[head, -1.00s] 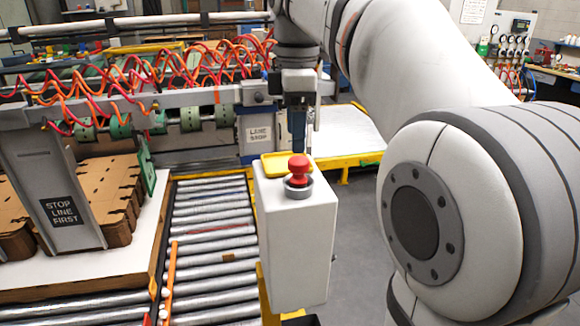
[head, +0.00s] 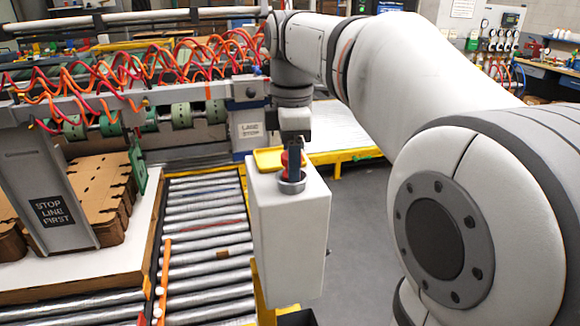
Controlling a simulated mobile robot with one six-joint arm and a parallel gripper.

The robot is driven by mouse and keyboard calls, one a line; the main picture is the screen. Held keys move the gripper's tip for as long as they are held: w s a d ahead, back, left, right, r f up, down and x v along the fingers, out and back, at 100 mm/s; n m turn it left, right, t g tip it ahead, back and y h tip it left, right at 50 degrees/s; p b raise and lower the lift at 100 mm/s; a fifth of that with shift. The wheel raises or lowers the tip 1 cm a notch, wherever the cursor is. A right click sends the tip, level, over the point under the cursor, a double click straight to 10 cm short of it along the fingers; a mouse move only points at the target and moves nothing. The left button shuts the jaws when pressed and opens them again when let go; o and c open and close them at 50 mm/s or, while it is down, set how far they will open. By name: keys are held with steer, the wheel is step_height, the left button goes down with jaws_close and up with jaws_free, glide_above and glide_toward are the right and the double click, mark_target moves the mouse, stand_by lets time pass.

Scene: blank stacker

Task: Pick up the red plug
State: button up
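The red plug (head: 285,160) is upright in a grey ring (head: 291,184) on top of a white box (head: 288,235). My gripper (head: 294,160) points straight down at the plug. One dark finger stands in front of the plug and covers its middle, with red showing at its sides. The other finger is hidden, so I cannot tell whether the fingers touch the plug or how far apart they are.
A shallow yellow tray (head: 267,160) is on the box top behind the plug. A roller conveyor (head: 205,240) runs along the box's left. A sign post (head: 52,205) and stacked cardboard (head: 95,195) stand further left. Grey floor (head: 365,225) is open to the right.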

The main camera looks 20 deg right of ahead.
steer(key=c, duration=0.7)
